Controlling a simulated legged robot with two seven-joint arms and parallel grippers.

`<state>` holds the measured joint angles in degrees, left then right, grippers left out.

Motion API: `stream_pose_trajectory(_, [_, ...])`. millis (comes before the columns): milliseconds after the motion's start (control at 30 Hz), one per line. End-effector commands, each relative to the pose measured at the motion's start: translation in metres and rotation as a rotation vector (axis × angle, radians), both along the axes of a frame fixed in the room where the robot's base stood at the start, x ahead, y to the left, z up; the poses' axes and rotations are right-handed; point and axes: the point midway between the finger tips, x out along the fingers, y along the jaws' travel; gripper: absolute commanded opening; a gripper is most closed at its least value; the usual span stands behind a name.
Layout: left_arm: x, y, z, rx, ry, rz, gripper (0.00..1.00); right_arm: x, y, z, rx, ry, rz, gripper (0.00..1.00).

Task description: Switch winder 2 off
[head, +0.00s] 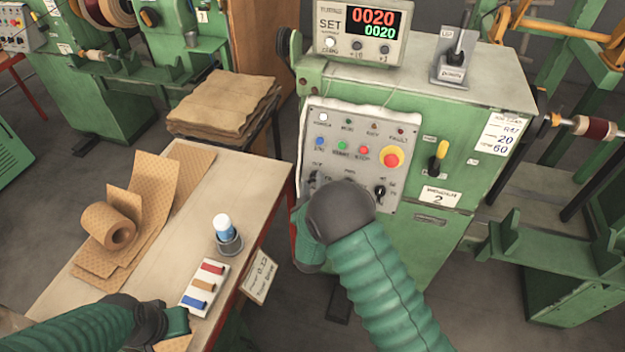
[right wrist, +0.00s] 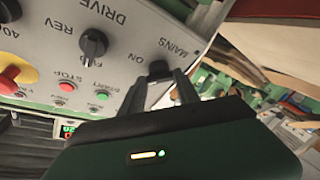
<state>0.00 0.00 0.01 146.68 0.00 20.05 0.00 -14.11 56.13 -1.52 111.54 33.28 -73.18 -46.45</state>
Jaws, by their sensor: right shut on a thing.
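Winder 2 is the green cabinet (head: 430,245) with a "2" label and a grey control panel (head: 355,150). Its counter (head: 360,32) reads 0020 in red and 0020 in green. In the right wrist view the black MAINS knob (right wrist: 160,69) is between the fingertips of my right gripper (right wrist: 161,80), which is shut on it; the word ON is printed beside it. The black DRIVE knob (right wrist: 93,44) is to its left. In the head view my right wrist hides the MAINS knob. My left gripper (head: 177,322) is low over the bench; its fingers are not clear.
The bench (head: 185,215) carries a tan paper roll, a blue-and-white tube in a holder, and a white block with coloured strips (head: 203,288). A red emergency button (head: 391,158) and a yellow-handled switch (head: 438,156) are near my right arm. Another winder stands at right.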

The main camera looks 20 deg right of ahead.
Motion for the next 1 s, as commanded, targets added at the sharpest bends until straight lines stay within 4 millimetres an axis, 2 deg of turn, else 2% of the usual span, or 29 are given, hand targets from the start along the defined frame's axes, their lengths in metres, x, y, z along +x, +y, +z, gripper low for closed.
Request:
stream_pose_trajectory(33, [0.000, 0.000, 0.007, 0.000, 0.000, 0.000, 0.00, 0.001, 0.001, 0.007, -0.036, 0.017, 0.020, 0.00])
stream_pose_trajectory(500, [0.000, 0.000, 0.039, 0.000, 0.000, 0.000, 0.00, 0.002, -0.001, 0.009, -0.372, 0.244, 0.183, 0.00])
stream_pose_trajectory(1000, [0.000, 0.000, 0.057, 0.000, 0.000, 0.000, 0.00, 0.002, -0.001, 0.007, -0.594, 0.396, 0.290, 0.00])
